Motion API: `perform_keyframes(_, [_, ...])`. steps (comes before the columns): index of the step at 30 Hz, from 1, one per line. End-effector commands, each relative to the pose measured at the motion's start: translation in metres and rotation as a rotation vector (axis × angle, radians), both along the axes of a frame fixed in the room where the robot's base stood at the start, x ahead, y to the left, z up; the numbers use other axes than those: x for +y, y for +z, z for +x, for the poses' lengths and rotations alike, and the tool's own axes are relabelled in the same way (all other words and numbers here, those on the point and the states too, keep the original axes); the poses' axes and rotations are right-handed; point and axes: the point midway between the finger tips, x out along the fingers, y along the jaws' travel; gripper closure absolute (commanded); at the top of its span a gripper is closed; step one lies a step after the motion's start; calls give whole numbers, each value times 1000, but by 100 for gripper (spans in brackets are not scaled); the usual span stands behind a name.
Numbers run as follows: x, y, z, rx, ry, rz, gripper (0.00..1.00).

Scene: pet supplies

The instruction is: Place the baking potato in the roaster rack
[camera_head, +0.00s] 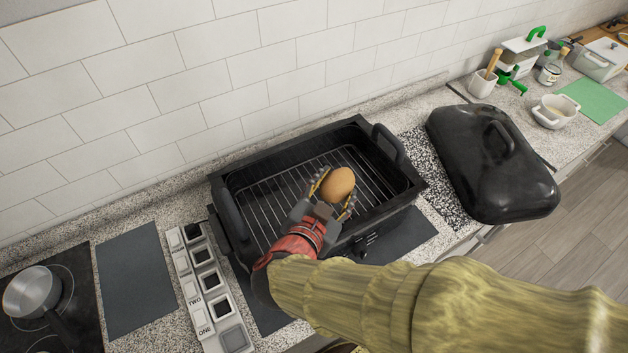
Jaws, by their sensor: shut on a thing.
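The baking potato (338,184) is a smooth, brown oval, held between the fingers of my gripper (333,190). My gripper is shut on it, over the right-middle part of the roaster. The roaster (262,166) is a black rectangular pan with an open top and upright handles at its left and right ends. The wire roaster rack (264,206) lies inside it. The potato appears above the rack; I cannot tell whether it touches the wires. My gripper and arm hide part of the rack and the roaster's front wall.
The black roaster lid (492,165) lies on the counter to the right. A light panel with dark squares (205,285) stands left of the roaster. A saucepan (32,291) sits on the hob at far left. A tiled wall (200,75) is behind. A white bowl (556,111) stands far right.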

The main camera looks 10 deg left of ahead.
Motion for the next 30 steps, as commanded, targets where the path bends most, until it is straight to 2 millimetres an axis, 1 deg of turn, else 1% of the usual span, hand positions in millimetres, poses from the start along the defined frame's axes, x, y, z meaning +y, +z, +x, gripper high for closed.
perform_keyframes(1, [3, -8, 10, 0, -4, -2, 81])
perform_keyframes(10, [30, -38, 72, 0, -2, 0, 81])
perform_keyframes(12, [33, -53, 81, 1, -2, -2, 81])
perform_keyframes(15, [39, -68, 93, 1, -1, -1, 81])
perform_keyframes(18, [43, -79, 102, 0, 0, 0, 81])
perform_keyframes(26, [48, -91, 112, 0, 0, 0, 81])
perform_keyframes(28, [49, -99, 116, 0, 0, -1, 81])
perform_keyframes(30, [49, -112, 115, 0, 1, -1, 81])
